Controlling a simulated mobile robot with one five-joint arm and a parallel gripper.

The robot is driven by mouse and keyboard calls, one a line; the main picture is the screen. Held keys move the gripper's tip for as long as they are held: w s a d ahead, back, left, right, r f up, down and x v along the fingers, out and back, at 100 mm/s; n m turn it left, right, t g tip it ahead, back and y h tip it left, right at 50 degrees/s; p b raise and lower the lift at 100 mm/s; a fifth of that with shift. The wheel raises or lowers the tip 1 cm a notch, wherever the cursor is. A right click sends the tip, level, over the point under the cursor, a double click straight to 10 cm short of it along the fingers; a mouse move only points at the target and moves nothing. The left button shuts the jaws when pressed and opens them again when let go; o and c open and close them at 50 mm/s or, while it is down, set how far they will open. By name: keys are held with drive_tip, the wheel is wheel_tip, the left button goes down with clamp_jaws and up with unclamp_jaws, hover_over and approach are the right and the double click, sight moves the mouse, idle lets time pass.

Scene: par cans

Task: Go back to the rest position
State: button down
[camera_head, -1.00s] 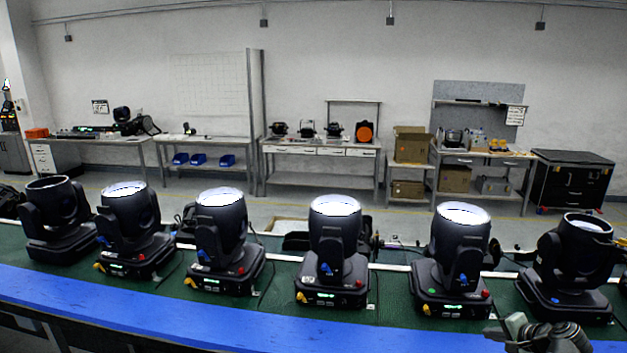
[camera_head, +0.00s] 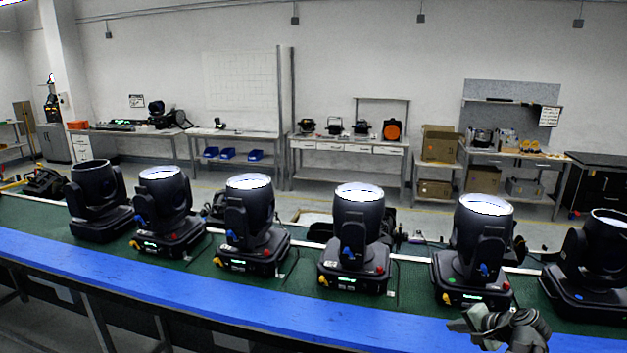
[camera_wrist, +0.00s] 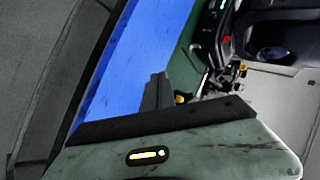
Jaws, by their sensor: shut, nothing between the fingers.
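My gripper (camera_wrist: 158,90) shows in the wrist view as a dark narrow shape in front of the blue edge strip, shut and empty. My arm shows at the lower right of the head view, in front of the bench. Several black par cans stand upright in a row on the green bench top. The leftmost can (camera_head: 95,190) has a dark lens. The cans to its right, such as the middle one (camera_head: 360,225), have bright white lenses. The rightmost can (camera_head: 597,255) is partly cut off by the picture edge.
The blue strip (camera_head: 200,290) runs along the bench's near edge, clear of objects. Cables lie between the cans on the green surface. Across the aisle, worktables (camera_head: 345,147), cardboard boxes (camera_head: 438,145) and a black case (camera_head: 597,185) stand along the wall.

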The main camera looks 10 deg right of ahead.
drive_tip(key=w+a+f+n+g+y+b, duration=0.1)
drive_tip(key=a+f+n+g+b, duration=0.2)
drive_tip(key=a, duration=0.7)
drive_tip(key=w+a+f+n+b, duration=0.15)
drive_tip(key=a+f, duration=0.25)
drive_tip(key=a, duration=0.6)
drive_tip(key=w+a+f+n+g+y+b, duration=0.1)
drive_tip(key=a+f+n+g, duration=0.2)
drive_tip(key=a, duration=0.6)
drive_tip(key=s+a+f+n+g+h+b, duration=0.1)
drive_tip(key=s+a+f+n+h, duration=0.2)
drive_tip(key=a, duration=0.4)
drive_tip(key=s+d+f+n+g+h, duration=0.1)
drive_tip(key=s+d+f+g, duration=0.1)
drive_tip(key=s+d, duration=0.2)
drive_tip(key=shift+s+d+f+n+h, duration=0.2)
drive_tip(key=shift+s+n+h, duration=0.2)
drive_tip(key=shift+s, duration=0.2)
